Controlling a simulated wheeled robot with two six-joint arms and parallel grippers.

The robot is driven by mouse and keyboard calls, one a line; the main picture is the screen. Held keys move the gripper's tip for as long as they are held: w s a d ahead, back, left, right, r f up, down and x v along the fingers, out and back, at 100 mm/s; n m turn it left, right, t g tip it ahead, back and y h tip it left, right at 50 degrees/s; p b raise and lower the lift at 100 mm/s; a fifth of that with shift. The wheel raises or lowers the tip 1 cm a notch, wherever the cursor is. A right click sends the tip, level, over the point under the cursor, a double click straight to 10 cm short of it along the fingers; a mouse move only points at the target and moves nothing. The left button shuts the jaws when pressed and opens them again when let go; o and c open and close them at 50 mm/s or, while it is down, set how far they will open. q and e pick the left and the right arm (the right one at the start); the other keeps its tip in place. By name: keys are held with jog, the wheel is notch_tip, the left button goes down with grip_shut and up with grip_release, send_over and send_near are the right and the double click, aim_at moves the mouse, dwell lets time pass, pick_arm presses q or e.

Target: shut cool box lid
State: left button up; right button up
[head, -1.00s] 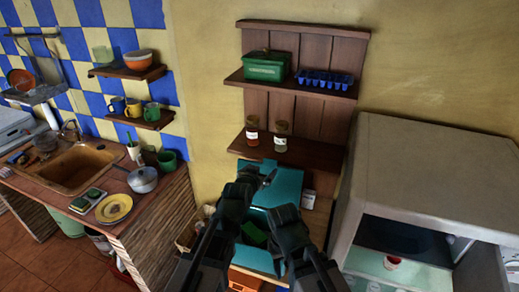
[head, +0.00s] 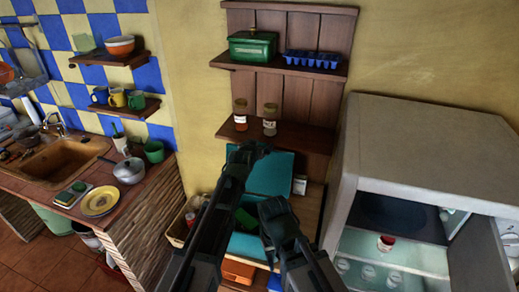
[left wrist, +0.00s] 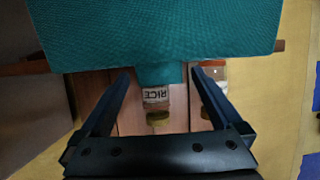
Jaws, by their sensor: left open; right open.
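The teal cool box (head: 243,246) stands low below the wooden shelves, with something green inside. Its teal lid (head: 277,176) is raised, standing open at the back. My left gripper (head: 262,148) is by the lid's upper left edge in the head view. In the left wrist view, the left gripper (left wrist: 160,88) is open, and the lid (left wrist: 155,30) fills the top of the picture. A small teal tab on the lid's edge reaches toward the gap between the fingers; contact cannot be told. My right gripper (head: 272,207) is lower, in front of the box, and partly hides it.
Wooden shelves (head: 285,130) with jars stand right behind the lid; a rice jar (left wrist: 157,102) shows beyond the fingers. An open white fridge (head: 430,135) is close on the right. A sink counter (head: 60,165) is on the left.

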pick_arm(q)
jog(key=shift+w+d+f, duration=0.2)
jog(key=shift+w+f, duration=0.1)
jog(key=shift+w, duration=0.35)
jog(key=shift+c, duration=0.3)
grip_shut()
